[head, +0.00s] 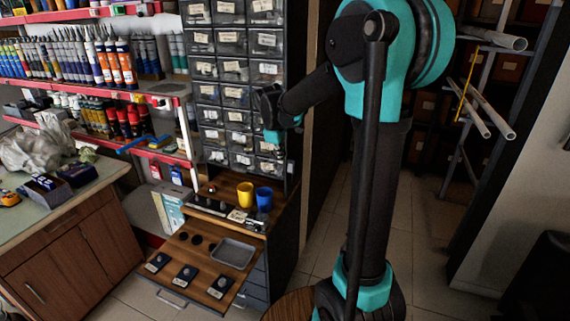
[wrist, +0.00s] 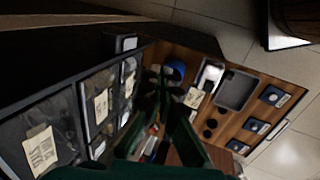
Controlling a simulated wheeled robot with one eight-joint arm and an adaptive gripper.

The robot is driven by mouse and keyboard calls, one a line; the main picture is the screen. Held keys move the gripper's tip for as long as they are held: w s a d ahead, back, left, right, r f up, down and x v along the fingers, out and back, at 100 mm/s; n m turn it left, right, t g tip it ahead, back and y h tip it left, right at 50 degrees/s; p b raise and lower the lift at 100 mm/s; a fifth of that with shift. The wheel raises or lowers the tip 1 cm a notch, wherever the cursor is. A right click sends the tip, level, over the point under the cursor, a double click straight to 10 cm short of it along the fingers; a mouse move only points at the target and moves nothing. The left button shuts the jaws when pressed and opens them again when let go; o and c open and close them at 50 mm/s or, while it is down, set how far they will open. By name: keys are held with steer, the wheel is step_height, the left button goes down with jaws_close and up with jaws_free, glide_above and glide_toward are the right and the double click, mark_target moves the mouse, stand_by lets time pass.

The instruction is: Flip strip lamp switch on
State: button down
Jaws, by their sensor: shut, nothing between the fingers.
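My gripper (head: 274,138) is in front of the right side of the small-drawer cabinet (head: 232,96), above the wooden shelf. In the wrist view my gripper's dark fingers (wrist: 168,98) point toward the cabinet and shelf; they are shut with nothing between them. I cannot make out the strip lamp or its switch for certain in either view. The underside of the cabinet is dark and partly hidden.
A yellow cup (head: 245,194) and a blue cup (head: 264,199) stand on the shelf below. A pull-out wooden board (head: 190,263) holds a grey tray (head: 232,254) and several dark cards. A counter (head: 60,212) stands left. Tiled floor is free at right.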

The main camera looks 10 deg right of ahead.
mark_target(289, 168)
steer(key=w+d+f, duration=0.1)
steer(key=f, duration=0.2)
steer(key=w+d+f, duration=0.1)
steer(key=w+f, duration=0.1)
steer(key=f, duration=0.1)
steer(key=w+d+f, duration=0.1)
steer(key=w+f, duration=0.1)
steer(key=f, duration=0.1)
steer(key=shift+w+f, duration=0.1)
steer(key=shift+f, duration=0.1)
steer(key=shift+w+d, duration=0.25)
steer(key=shift+w, duration=0.2)
steer(key=shift+d+f, duration=0.1)
steer(key=shift+w+d+f, duration=0.1)
steer(key=shift+w+f, duration=0.05)
steer(key=shift+w, duration=0.1)
steer(key=shift+r, duration=0.85)
